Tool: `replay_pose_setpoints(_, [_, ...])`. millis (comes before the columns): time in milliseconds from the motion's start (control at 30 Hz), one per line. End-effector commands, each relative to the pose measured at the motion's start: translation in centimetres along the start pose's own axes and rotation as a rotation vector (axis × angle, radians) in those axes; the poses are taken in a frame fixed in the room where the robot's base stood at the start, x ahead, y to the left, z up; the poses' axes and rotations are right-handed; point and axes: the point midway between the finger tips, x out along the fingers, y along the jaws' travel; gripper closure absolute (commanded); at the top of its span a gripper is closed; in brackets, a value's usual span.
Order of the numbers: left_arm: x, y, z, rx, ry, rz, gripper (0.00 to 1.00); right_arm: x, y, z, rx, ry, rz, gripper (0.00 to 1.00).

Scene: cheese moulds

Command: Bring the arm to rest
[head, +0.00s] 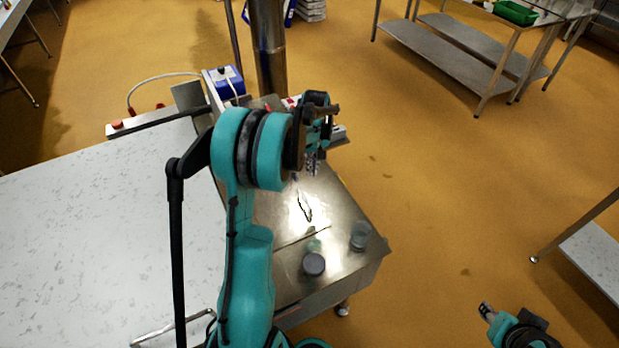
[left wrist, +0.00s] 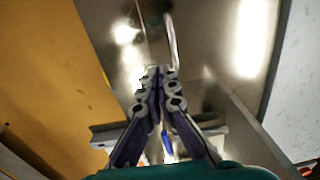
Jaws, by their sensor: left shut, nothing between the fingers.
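My left arm, teal and black, rises through the middle of the head view. Its gripper (head: 312,168) hangs above the far part of the steel table (head: 345,205), partly hidden by the wrist. In the left wrist view the two fingers (left wrist: 158,80) meet, shut and empty, over the steel surface. Part of my right arm with what looks like its gripper (head: 487,311) shows at the bottom right of the head view, over the floor. Its fingers are too small to read.
Two small round pieces, one dark grey (head: 314,264) and one greyish and clear-looking (head: 360,236), stand near the steel table's front right. A white speckled worktop (head: 90,240) adjoins on the left. A blue box (head: 222,82) and steel post (head: 268,45) stand behind.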

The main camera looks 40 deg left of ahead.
Motion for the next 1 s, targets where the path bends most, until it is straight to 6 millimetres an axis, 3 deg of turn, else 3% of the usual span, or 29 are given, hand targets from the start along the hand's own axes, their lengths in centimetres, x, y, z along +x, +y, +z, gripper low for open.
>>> replay_pose_setpoints(167, [-2.4,0.4,0.0,0.0,0.0,0.0,1.0,-0.5,0.0,-0.4,0.0,0.0,0.0,0.64])
replay_pose_setpoints(467, [-3.0,0.5,0.1,0.004,0.002,0.002,1.0,-0.5,0.0,-0.4,0.0,0.0,0.0,0.64])
replay_pose_setpoints(567, [-3.8,0.6,1.1,0.039,0.017,0.015,1.0,-0.3,0.0,-0.2,0.0,0.0,0.0,0.64])
replay_pose_setpoints(667, [-5.4,0.7,3.5,0.118,0.053,0.046,1.0,0.1,0.0,0.1,0.0,0.0,0.0,0.64])
replay_pose_setpoints(833, [-8.5,0.3,9.5,0.325,0.15,0.122,1.0,1.1,0.0,0.8,0.0,0.0,0.0,0.64])
replay_pose_setpoints(1000, [-10.0,-1.2,15.6,0.537,0.259,0.197,1.0,2.1,0.0,1.5,0.0,0.0,0.0,0.64])
